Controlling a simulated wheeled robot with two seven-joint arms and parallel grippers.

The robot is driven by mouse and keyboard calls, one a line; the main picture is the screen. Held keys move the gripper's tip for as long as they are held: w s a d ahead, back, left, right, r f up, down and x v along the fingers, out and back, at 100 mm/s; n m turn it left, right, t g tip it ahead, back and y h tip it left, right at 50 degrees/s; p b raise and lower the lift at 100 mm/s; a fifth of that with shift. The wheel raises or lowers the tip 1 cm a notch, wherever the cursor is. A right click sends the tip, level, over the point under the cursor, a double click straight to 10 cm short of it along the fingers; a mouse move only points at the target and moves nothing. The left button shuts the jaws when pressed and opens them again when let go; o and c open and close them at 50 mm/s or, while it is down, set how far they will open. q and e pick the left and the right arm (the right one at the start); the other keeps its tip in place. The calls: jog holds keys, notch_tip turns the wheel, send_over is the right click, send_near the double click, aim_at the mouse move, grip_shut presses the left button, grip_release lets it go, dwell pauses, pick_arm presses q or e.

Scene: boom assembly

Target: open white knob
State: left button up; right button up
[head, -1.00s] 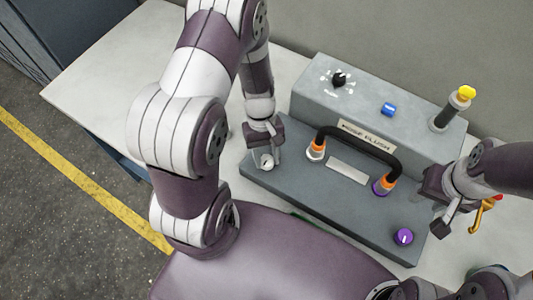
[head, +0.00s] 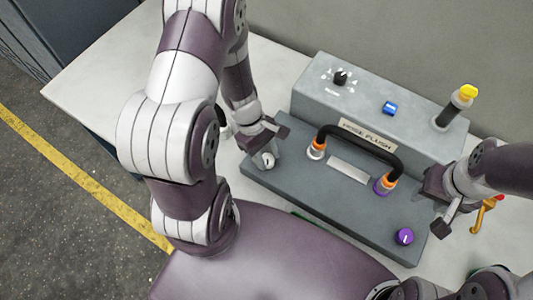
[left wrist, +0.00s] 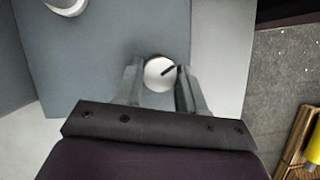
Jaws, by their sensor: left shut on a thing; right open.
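The white knob (head: 268,160) sits at the left end of the grey panel base (head: 300,192). In the left wrist view the white knob (left wrist: 160,73) is round with a dark pointer line that slants up to the right. My left gripper (head: 262,150) is shut on the knob, with one finger on each side of it; the fingers (left wrist: 160,84) also show in the left wrist view. My right gripper (head: 438,213) is open and empty, at the right end of the panel, above and apart from the purple knob (head: 404,236).
A black hose (head: 360,137) arches between two orange-collared fittings on the panel. Behind are a black selector knob (head: 341,78), a blue switch (head: 389,108) and a yellow-topped post (head: 466,93). The white table (head: 110,75) is clear at the left.

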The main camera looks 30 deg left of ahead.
pick_arm(q)
jog(key=shift+n+t, duration=0.3)
jog(key=shift+n, duration=0.2)
jog(key=shift+r, duration=0.1)
jog(key=o, duration=1.1)
jog(key=shift+c, duration=0.2)
jog(key=shift+a, duration=0.1)
jog(key=s+v, duration=0.1)
jog(key=v, duration=1.1)
jog(key=shift+w+r+p, duration=0.3)
jog(key=shift+w+p, duration=0.15)
jog(key=shift+w, duration=0.05)
jog(key=shift+a, duration=0.15)
